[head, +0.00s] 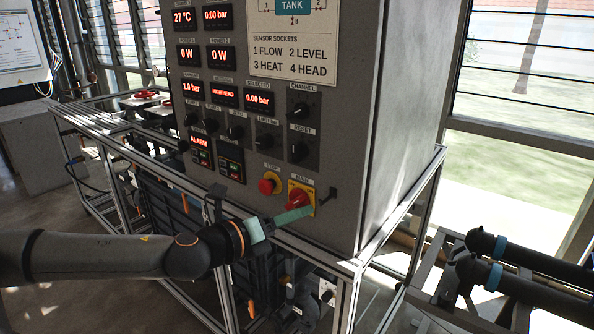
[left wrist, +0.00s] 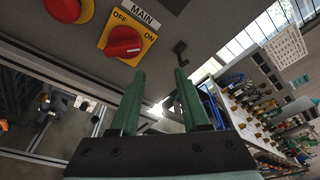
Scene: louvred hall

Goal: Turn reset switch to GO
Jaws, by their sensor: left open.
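The reset switch (head: 298,149) is a black rotary knob under the RESET label, low on the right side of the grey control panel (head: 345,110). Its pointer and GO mark are too small to read. My left gripper (head: 311,209) is open and empty, at the panel's lower edge, below the reset switch. Its green fingers overlap the red MAIN switch (head: 299,195) in the head view. In the left wrist view the open fingers (left wrist: 159,74) lie beside the MAIN switch (left wrist: 124,42) on its yellow OFF/ON plate. The reset switch is outside that view. My right gripper is not visible.
A red STOP button (head: 268,184) sits left of the MAIN switch. A small black hook (head: 326,198) sticks out to its right. The CHANNEL knob (head: 299,106) is above the reset switch. A metal frame (head: 343,280) runs below the panel. The ALARMS display (head: 199,142) is lit.

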